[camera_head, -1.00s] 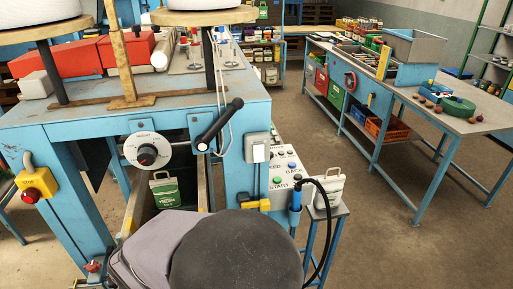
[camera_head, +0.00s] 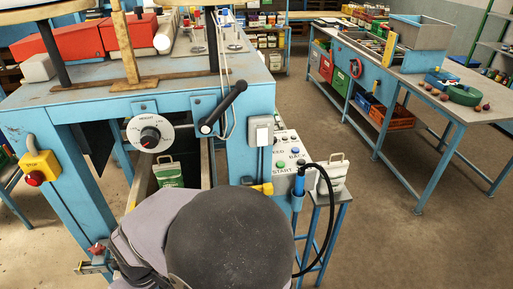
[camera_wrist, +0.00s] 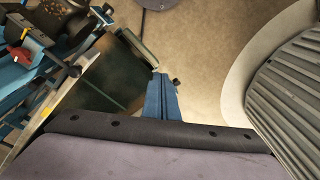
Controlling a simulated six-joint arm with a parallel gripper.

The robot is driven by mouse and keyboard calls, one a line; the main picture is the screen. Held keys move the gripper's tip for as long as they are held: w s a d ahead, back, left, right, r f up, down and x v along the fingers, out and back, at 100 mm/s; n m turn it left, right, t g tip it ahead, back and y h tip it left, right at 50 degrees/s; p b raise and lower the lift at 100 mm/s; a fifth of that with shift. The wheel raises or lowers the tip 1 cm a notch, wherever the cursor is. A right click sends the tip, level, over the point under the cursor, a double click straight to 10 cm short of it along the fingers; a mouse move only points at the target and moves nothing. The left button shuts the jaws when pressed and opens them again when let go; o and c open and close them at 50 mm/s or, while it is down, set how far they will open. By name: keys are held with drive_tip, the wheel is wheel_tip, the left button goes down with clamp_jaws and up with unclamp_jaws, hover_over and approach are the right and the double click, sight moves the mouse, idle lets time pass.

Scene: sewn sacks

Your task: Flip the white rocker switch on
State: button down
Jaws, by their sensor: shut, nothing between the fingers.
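The white rocker switch (camera_head: 261,131) is on a pale box on the front blue post of the machine, right of the black crank handle, in the head view. Whether its rocker is up or down is too small to tell. I do not make it out in the wrist view. My gripper (camera_wrist: 161,77) shows in the wrist view as two blue fingers pressed together, with nothing between them and the floor behind. In the head view my own arm hides the gripper, so its distance from the switch cannot be told.
A round dial (camera_head: 150,133) and the crank handle (camera_head: 222,108) are left of the switch. A button panel (camera_head: 285,158), a black hose (camera_head: 332,215) and a white container (camera_head: 333,173) are to its right. A yellow stop box (camera_head: 40,167) is far left. Open floor lies right.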

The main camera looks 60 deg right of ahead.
drive_tip(key=w+d+r+m+t+b, duration=0.2)
drive_tip(key=w+m+t+b, duration=0.4)
drive_tip(key=w, duration=1.5)
drive_tip(key=w+d+r+m+t+h+b, duration=0.5)
drive_tip(key=w+d+m+h, duration=0.5)
drive_tip(key=d, duration=0.5)
drive_tip(key=s+d+r+m+g+h+b, duration=0.1)
drive_tip(key=s+d+r+m+g+h, duration=0.1)
drive_tip(key=s+d+m+g+h, duration=0.35)
drive_tip(key=s+d+r+m+g+h, duration=0.25)
drive_tip(key=s+d+m, duration=0.25)
drive_tip(key=d+m, duration=0.25)
drive_tip(key=s+a+r+m+g+y+p, duration=0.1)
drive_tip(key=s+r+m+g, duration=0.3)
drive_tip(key=s, duration=0.5)
drive_tip(key=s+a+r+m+g+y+p, duration=0.1)
drive_tip(key=s+r+m+g, duration=0.4)
drive_tip(key=s+m+g, duration=0.2)
drive_tip(key=s+g, duration=0.2)
drive_tip(key=s, duration=0.1)
drive_tip(key=shift+s+a+y+p, duration=0.25)
drive_tip(key=shift+a+y+p, duration=0.05)
drive_tip(key=shift+p, duration=0.1)
